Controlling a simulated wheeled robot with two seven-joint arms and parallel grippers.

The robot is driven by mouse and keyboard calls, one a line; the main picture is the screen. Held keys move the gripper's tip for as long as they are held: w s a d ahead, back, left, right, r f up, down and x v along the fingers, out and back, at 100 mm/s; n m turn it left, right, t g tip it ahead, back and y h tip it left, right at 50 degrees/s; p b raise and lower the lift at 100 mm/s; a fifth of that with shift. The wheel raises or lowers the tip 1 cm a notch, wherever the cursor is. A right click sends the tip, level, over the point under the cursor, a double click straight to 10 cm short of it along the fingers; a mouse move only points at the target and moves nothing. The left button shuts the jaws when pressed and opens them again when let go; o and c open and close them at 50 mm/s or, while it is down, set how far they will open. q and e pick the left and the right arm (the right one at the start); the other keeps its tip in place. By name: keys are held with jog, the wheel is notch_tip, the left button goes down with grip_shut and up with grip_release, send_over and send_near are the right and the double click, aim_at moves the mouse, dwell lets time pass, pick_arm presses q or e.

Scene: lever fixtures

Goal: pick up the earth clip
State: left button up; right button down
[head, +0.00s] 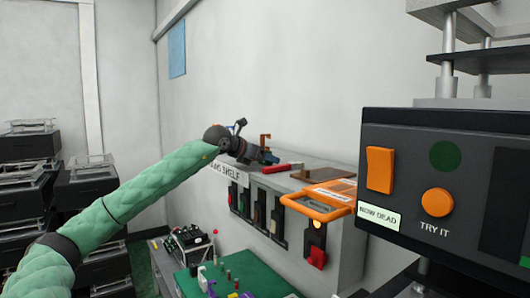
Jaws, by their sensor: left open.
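My left gripper (268,157) is at the end of the green-sleeved arm, just above the top of the grey shelf unit (318,164). It is open, and its fingers are small and dark in the head view. A brown, copper-coloured upright piece (265,139) stands right beside or behind the fingers; it may be the earth clip, but I cannot tell for sure. Its lower part is hidden by the gripper. A red bar-like piece (283,168) lies on the shelf top just right of the gripper. I cannot tell whether the gripper touches either. My right gripper is not in view.
An orange-framed panel (317,205) juts from the shelf unit, above a red lever (317,257). Several levers line its front. A dark control box (437,160) with orange buttons fills the right. A green bench (237,272) with small parts lies below. Black crates stand left.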

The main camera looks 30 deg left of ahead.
pick_arm(q)
jog(key=c, duration=1.1)
jog(key=shift+o, duration=0.2)
